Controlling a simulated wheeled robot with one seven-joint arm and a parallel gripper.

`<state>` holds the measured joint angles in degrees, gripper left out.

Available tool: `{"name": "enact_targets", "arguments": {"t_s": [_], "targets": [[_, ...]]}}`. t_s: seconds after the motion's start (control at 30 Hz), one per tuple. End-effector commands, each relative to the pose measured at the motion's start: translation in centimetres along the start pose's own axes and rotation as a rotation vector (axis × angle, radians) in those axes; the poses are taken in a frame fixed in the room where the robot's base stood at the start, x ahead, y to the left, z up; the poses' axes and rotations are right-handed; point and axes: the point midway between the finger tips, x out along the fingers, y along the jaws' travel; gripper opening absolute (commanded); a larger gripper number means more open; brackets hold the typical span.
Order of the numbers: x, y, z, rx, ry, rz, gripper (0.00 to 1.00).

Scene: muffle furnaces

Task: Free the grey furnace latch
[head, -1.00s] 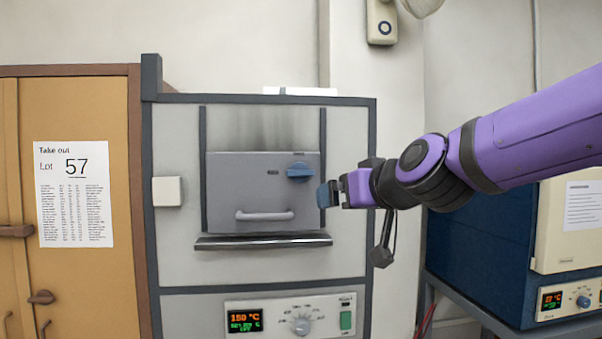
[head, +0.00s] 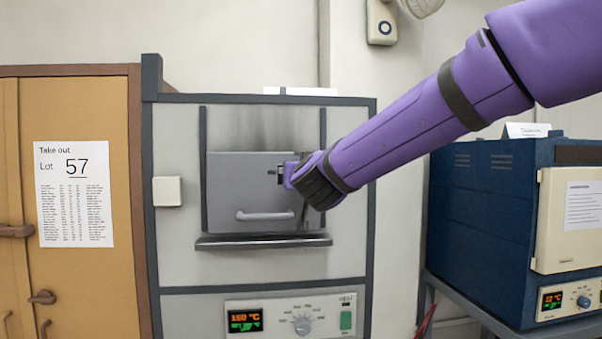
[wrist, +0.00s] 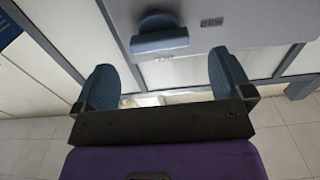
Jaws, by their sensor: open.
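The grey furnace (head: 180,240) stands in the middle of the head view with its grey door (head: 230,175) closed. My gripper (head: 283,173) is in front of the door's upper right part and hides the blue latch there. In the wrist view the blue latch knob (wrist: 160,42) shows on the grey door (wrist: 260,22), beyond and between the two fingertips. My gripper's blue fingers (wrist: 163,68) are wide apart with nothing between them. A gap shows between the knob and each finger; I cannot tell the remaining depth.
The door has a bar handle (head: 265,216) low down, with a metal ledge (head: 225,243) below. A control panel (head: 290,316) is under it. A blue furnace (head: 480,220) stands on the right. A tan cabinet (head: 20,150) with a "Lot 57" paper (head: 75,195) is on the left.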

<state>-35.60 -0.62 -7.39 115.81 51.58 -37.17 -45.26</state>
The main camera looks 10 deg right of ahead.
Motion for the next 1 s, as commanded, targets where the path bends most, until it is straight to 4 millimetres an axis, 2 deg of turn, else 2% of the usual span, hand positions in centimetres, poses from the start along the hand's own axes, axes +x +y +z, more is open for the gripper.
{"name": "enact_targets", "arguments": {"t_s": [0.1, 0.3, 0.7, 0.9, 0.93, 1.0], "targets": [[2.0, 0.0, 0.0, -0.001, 0.001, 0.001, 0.98], [4.1, 0.0, 0.0, 0.001, 0.000, 0.000, 0.98], [4.7, 0.0, 0.0, 0.001, 0.001, -0.001, 0.98], [4.7, 0.0, 0.0, 0.001, 0.000, -0.001, 0.52], [4.7, 0.0, 0.0, 0.001, 0.000, -0.001, 0.48], [4.7, 0.0, 0.0, 0.001, 0.000, -0.001, 0.48]]}}
